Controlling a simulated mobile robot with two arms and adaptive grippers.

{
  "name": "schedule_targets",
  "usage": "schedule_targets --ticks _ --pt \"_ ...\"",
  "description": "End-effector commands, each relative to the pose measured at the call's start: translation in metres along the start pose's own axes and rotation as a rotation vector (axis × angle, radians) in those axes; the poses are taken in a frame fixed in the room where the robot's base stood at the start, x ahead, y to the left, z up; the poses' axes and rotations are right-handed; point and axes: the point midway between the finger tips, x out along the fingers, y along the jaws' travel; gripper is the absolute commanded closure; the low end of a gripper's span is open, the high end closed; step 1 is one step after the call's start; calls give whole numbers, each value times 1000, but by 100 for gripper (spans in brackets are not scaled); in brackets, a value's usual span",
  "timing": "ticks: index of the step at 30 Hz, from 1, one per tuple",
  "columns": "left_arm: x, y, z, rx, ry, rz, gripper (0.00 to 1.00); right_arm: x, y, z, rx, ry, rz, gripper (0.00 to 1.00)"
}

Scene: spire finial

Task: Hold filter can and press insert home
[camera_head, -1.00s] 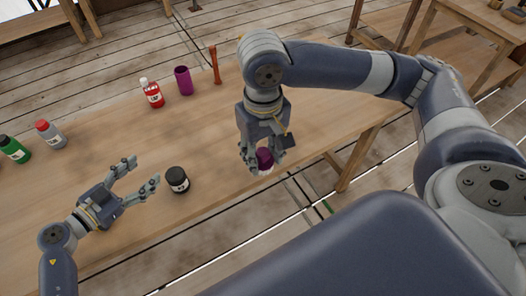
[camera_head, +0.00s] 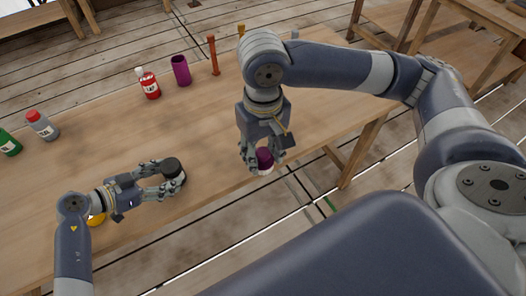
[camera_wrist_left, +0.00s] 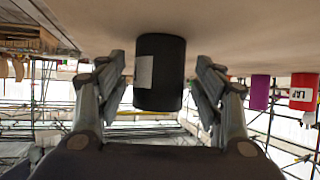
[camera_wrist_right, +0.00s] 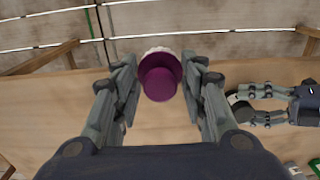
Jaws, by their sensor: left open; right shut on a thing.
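The black can (camera_head: 173,168) with a pale label stands upright on the table. My left gripper (camera_head: 171,181) is open, with its fingers on either side of the can. In the left wrist view the can (camera_wrist_left: 160,75) sits between the fingers with visible gaps. My right gripper (camera_head: 262,158) is shut on a small purple insert (camera_head: 264,160) with a white part, held near the table's front edge, right of the can. In the right wrist view the round purple insert (camera_wrist_right: 160,82) shows between the fingertips, its white part at the far side.
On the wooden table (camera_head: 110,120) stand a red bottle (camera_head: 149,85), a purple cylinder (camera_head: 180,70), an orange-brown post (camera_head: 213,55), a grey bottle with red cap (camera_head: 42,126) and a green bottle (camera_head: 8,143). A yellow thing (camera_head: 97,219) lies partly hidden under my left arm. The middle is clear.

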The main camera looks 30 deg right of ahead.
Motion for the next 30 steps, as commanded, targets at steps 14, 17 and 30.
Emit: schedule_targets --ticks 14,17,30 --pt "23 0 -2 2 1 -1 38 -1 0 0 0 0 0 78" --pt "23 0 -2 2 1 -1 38 -1 0 0 0 0 0 78" --pt "23 0 -1 1 1 -1 66 -1 0 0 0 0 0 78"
